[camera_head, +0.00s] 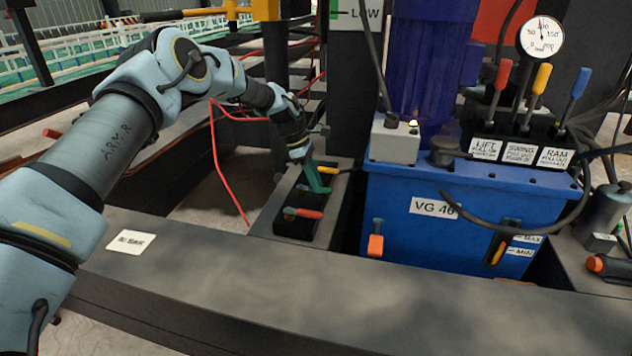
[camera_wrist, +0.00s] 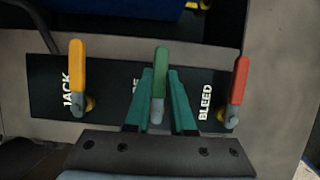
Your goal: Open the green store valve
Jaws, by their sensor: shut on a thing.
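The green valve handle (camera_wrist: 160,72) stands in the middle of a black plate (camera_wrist: 55,110) in the wrist view. Its printed label is mostly covered; only its last letters show. My gripper (camera_wrist: 162,88) has its two teal fingers on either side of the green lever and is shut on it. The green lever points the same way as the yellow and red levers.
A yellow lever (camera_wrist: 77,66) marked JACK is to the left and a red lever (camera_wrist: 239,80) marked BLEED to the right, both close to my fingers. A blue tank (camera_head: 470,200) stands right of the block. A dark beam (camera_head: 300,285) runs in front.

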